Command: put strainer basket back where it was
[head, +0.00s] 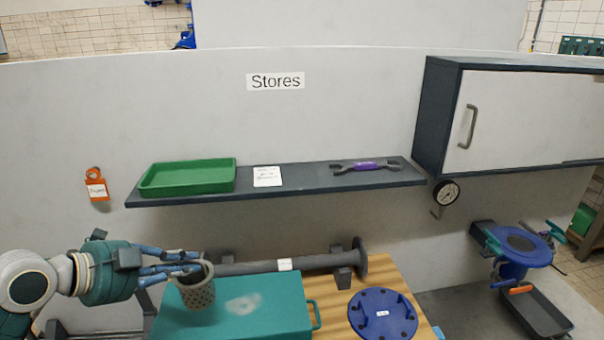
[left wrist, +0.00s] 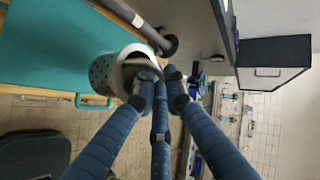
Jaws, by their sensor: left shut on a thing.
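The strainer basket (head: 197,287) is a grey perforated cup, held upright by my left gripper (head: 190,264) over the left part of the teal box lid in the head view. The gripper's blue fingers are shut on the basket's rim. I cannot tell whether the basket's bottom touches the lid. My right gripper is not in view.
The teal box (head: 250,305) stands on a wooden bench (head: 335,290). A grey flanged pipe (head: 300,263) lies behind it and a blue round cover (head: 382,315) to its right. Above is a shelf (head: 300,184) with a green tray (head: 188,177) and purple-handled wrench (head: 365,166). A blue flanged housing (head: 518,262) stands at right.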

